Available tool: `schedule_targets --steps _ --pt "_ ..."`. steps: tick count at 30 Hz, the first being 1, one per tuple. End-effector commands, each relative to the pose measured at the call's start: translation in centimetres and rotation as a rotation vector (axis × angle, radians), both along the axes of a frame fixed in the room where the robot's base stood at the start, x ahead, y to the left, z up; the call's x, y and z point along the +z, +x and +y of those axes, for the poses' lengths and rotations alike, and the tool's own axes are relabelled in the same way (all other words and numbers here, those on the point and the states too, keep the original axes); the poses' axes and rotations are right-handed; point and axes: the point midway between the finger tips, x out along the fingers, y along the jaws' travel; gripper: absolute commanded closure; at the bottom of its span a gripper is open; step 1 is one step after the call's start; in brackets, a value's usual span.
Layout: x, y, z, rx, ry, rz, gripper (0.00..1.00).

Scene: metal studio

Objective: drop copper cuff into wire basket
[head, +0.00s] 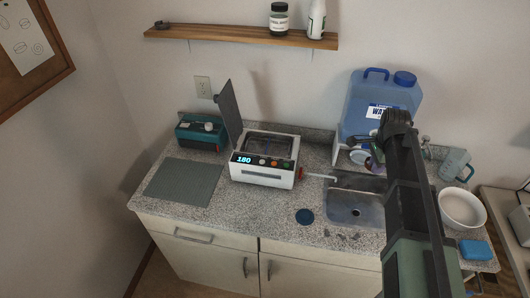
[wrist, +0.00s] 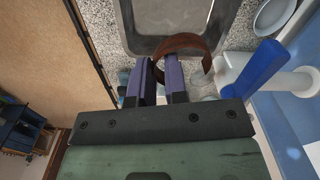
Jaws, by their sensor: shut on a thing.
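The copper cuff (wrist: 187,42) is a brown, open curved band. In the wrist view, the two purple fingers of my gripper (wrist: 159,72) are shut on one end of it, and the rest of the band curves up and to the right. In the head view, my gripper (head: 377,158) is in front of the blue water container, above the back of the sink; I cannot make out the cuff there. I cannot clearly make out the wire basket. A pale, thin-lined shape (head: 430,150) shows right of my arm, partly hidden, and may be it.
The sink (head: 352,205) lies below my arm, with the blue water container (head: 368,100) behind. A grey mug (head: 456,165), white bowl (head: 462,208) and blue sponge (head: 475,250) are at the right. The white machine (head: 265,160) has its lid raised. The grey mat (head: 184,182) is bare.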

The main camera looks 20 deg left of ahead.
Motion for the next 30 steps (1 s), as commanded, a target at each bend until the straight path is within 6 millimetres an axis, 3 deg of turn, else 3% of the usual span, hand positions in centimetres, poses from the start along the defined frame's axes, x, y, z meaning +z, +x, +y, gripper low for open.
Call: schedule_targets --steps 3,8,15,18,23,30 --pt "0.0 -0.4 4.8 0.008 0.0 0.0 1.0" --pt "-0.9 2.2 12.3 -0.076 0.0 0.0 1.0" --pt "-2.0 4.8 26.0 -0.243 0.0 0.0 1.0" --pt "-2.3 4.9 30.4 -0.301 0.0 0.0 1.0" --pt "-2.5 4.7 33.7 -0.348 0.0 0.0 1.0" --pt "-3.1 4.5 33.9 -0.354 0.0 0.0 1.0"
